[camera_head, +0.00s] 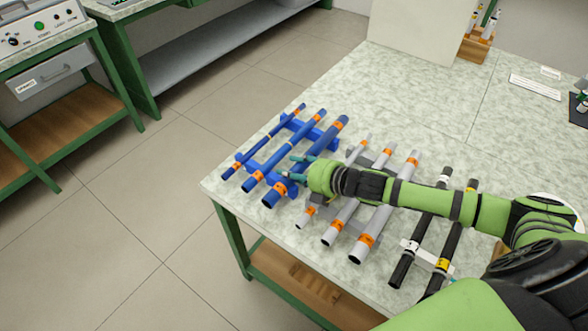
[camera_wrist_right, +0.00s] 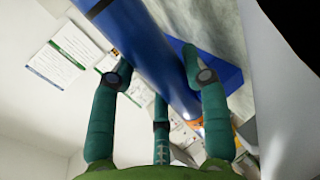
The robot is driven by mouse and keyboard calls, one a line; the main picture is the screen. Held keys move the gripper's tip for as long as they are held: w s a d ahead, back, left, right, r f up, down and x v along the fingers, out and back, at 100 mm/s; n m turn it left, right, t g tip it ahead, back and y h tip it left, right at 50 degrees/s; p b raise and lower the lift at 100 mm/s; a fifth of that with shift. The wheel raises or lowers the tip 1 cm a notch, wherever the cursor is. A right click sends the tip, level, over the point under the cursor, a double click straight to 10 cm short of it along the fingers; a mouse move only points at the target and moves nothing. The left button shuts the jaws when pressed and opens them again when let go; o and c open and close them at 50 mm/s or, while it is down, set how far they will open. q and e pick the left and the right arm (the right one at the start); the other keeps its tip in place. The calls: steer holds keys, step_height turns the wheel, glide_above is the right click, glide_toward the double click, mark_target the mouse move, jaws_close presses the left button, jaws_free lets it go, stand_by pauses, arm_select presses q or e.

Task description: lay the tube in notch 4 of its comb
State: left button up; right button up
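Three blue tubes with orange bands lie side by side on a blue comb (camera_head: 292,124) at the table's left corner. The thickest blue tube (camera_head: 326,138) is the rightmost of them. My right gripper (camera_head: 296,167) is at this tube, its fingers pointing left. In the right wrist view the gripper (camera_wrist_right: 157,68) has its fingers spread, with the blue tube (camera_wrist_right: 150,60) running between them. I see no clear grip on it. Part of the blue comb (camera_wrist_right: 222,72) shows beside it. Notch numbers cannot be read. My left gripper is not in view.
Three grey tubes (camera_head: 343,219) with orange bands lie on a grey comb under my right arm. Two black rods (camera_head: 423,233) lie farther right, partly hidden by the arm. A wooden rack (camera_head: 475,47) stands at the back. The table's middle back is clear.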

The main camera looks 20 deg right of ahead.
steer(key=o, duration=0.4)
steer(key=shift+s+a+f, duration=0.15)
steer(key=shift+s+f, duration=0.05)
steer(key=shift+f, duration=0.25)
steer(key=v, duration=0.7)
steer(key=shift+d, duration=0.3)
steer(key=shift+s+d+r, duration=0.1)
steer(key=shift+s+r, duration=0.2)
